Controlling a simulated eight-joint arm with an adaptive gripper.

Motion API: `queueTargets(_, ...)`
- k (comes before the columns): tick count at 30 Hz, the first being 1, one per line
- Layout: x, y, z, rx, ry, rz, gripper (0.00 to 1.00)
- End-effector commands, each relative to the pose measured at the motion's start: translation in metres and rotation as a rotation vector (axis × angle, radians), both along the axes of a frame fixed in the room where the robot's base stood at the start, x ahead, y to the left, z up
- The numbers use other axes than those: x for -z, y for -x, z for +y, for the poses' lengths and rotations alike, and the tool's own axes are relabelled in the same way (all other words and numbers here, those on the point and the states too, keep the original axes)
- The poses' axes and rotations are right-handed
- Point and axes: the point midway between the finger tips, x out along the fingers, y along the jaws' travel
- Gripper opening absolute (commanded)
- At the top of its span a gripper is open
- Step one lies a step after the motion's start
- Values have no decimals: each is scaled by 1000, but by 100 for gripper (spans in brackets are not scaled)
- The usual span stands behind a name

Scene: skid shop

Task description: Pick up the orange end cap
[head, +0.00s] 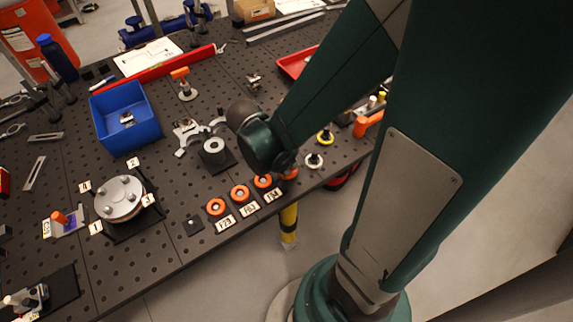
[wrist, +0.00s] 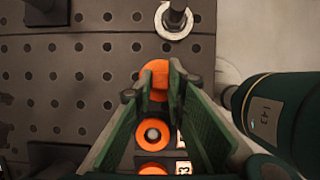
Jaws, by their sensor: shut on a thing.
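Several round orange end caps lie along the front edge of the perforated table in the head view. One orange end cap (wrist: 159,82) shows between my fingertips in the wrist view. It also shows partly in the head view (head: 291,174), just under my gripper (head: 286,163). My gripper (wrist: 160,72) is shut on this cap, and the fingers hide part of it. Whether the cap touches the table is hard to tell. Another orange cap (wrist: 153,134) with a grey centre sits close by, between the fingers' lower parts in the wrist view.
Number labels (head: 248,210) lie in front of the row of caps. A white ring with a dark post (wrist: 174,18) stands beyond my fingertips. A grey cylinder on a dark base (head: 215,150) and a blue bin (head: 126,117) stand to the left.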

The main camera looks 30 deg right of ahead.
Motion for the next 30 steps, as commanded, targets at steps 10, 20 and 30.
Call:
queueTargets(10, -21, 1, 0, 0, 0, 0, 0)
queueTargets(20, -57, 1, 0, 0, 0, 0, 0)
queueTargets(30, -89, 0, 0, 0, 0, 0, 0)
